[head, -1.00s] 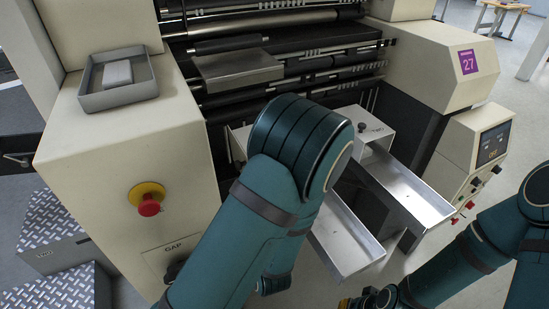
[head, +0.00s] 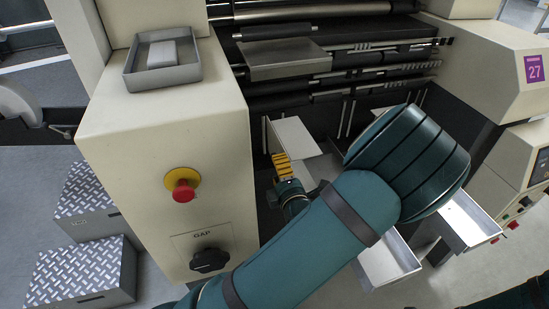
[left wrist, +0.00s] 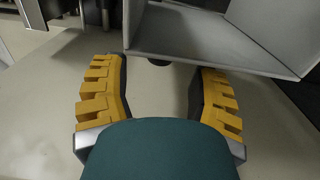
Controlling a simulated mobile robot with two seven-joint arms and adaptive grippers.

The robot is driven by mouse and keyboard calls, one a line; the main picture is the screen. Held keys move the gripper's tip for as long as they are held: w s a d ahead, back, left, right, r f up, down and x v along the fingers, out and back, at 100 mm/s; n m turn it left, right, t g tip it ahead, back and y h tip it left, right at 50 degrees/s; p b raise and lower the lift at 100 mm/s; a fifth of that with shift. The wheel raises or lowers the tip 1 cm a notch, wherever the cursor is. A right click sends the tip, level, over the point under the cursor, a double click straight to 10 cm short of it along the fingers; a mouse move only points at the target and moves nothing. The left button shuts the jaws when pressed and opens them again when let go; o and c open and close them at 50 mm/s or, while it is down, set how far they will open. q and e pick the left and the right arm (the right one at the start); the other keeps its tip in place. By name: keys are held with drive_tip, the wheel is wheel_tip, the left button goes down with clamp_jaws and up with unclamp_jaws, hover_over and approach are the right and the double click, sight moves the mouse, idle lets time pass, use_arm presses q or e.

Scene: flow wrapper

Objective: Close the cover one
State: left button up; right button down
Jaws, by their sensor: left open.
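A pale metal panel (head: 297,138), which may be cover one, stands out at the front of the machine below the rollers. My forearm hides part of the area beside it. My left gripper (head: 283,168) has yellow-padded fingers and is just below and left of this panel. In the left wrist view the left gripper (left wrist: 160,95) is open with nothing between its fingers. An open-sided grey metal housing (left wrist: 185,35) lies beyond the fingertips, with a dark knob under its lower edge. I cannot tell whether the fingers touch it. My right gripper is out of view.
Metal chutes (head: 388,262) slope out below my left arm. A cream cabinet (head: 165,125) with a red stop button (head: 183,190) and a black knob (head: 210,260) stands at left. A grey tray (head: 190,76) sits on it. Checker-plate steps (head: 80,270) are on the floor.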

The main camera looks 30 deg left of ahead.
use_arm(q)
drive_tip(key=shift+x, duration=2.4)
drive_tip(key=shift+d, duration=0.1)
clamp_jaws()
